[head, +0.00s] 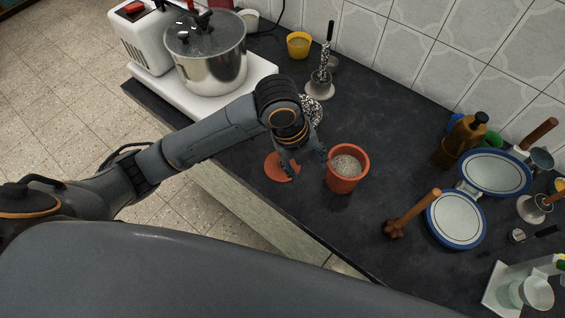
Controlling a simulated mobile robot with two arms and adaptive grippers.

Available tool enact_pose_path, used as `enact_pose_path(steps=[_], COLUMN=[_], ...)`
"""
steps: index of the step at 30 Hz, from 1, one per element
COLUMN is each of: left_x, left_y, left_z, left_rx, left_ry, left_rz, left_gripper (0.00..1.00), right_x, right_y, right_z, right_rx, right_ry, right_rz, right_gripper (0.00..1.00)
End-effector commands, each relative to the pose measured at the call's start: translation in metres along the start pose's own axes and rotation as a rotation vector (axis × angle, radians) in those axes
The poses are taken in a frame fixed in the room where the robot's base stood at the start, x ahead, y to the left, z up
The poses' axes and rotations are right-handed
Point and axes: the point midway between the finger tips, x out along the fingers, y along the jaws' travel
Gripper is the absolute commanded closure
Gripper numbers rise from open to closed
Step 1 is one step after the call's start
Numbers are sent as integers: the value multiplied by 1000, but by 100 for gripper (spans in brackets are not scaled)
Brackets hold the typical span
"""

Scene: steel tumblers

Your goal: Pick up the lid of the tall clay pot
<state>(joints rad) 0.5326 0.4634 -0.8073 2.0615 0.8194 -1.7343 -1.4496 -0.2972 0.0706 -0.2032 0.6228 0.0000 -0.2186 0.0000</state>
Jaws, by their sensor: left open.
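The clay pot (347,182) is orange and stands upright on the dark counter, right of centre. Its top is uncovered and shows speckled grey contents. A flat orange disc (275,170), which looks like the lid, lies on the counter to the left of the pot, close to the front edge. My left gripper (306,162) points down between the disc and the pot, open and empty. One finger overlaps the disc in the picture; the other is near the pot's rim. I cannot tell whether either finger touches. The gripper hides part of the disc. My right gripper is not in view.
A steel pot (208,72) stands on a white base behind my left arm. A speckled-handled tool (325,75) and a yellow cup (298,45) are at the back. Blue-rimmed scale pans (456,220) and a wooden-handled tool (412,211) lie right. The counter below the pot is clear.

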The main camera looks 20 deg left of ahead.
Motion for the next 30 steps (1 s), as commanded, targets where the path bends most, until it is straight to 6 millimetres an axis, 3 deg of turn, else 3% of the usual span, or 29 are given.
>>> enact_pose_path(steps=[1,6,14,17,24,30], left_x=[-9,-37,-64,-56,-12,12], left_y=[-2,3,12,16,29,34], left_z=[15,52,82,84,86,89], left_rx=[116,473,702,718,719,719], left_ry=[-20,-13,26,33,34,30], left_rz=[39,180,283,291,290,288], left_gripper=[44,44,44,44,44,44], right_x=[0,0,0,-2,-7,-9], right_y=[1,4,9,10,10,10], right_z=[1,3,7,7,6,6], right_rx=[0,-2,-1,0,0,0], right_ry=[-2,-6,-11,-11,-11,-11], right_rz=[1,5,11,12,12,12], right_gripper=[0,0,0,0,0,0])
